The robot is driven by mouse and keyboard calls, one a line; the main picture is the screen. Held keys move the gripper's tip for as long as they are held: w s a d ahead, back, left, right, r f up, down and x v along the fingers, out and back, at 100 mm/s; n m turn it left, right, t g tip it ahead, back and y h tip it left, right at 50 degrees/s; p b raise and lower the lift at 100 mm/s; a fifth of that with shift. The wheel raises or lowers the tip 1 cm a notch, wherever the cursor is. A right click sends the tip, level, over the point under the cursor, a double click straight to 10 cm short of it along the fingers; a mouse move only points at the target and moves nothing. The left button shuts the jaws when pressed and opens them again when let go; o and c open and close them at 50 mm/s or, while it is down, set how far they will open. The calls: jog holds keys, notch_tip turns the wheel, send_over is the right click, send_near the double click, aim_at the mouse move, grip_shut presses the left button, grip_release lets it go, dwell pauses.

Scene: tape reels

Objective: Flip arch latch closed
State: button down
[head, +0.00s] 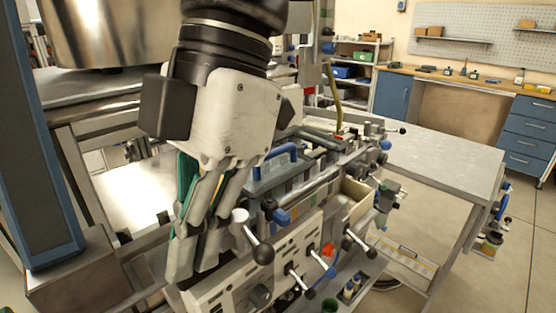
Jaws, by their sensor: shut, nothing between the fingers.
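My gripper (182,262) points down in the left-middle of the head view, with its fingers shut and nothing between them. The fingertips are beside the left end of a grey machine (275,262) with several levers. A blue arched bar (277,162) stands on the machine's top, right of my gripper's body. I cannot tell for sure which part is the arch latch, or whether it is open or closed; my gripper and wrist hide part of the machine.
More levers (297,280) line the machine's front. A grey table (435,158) stands behind at right. A blue column (35,140) is at far left. Floor is free at lower right.

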jog(key=v, duration=0.8)
jog(key=shift+w+d+r+p, duration=0.25)
jog(key=shift+w+r+p, duration=0.1)
jog(key=shift+p, duration=0.1)
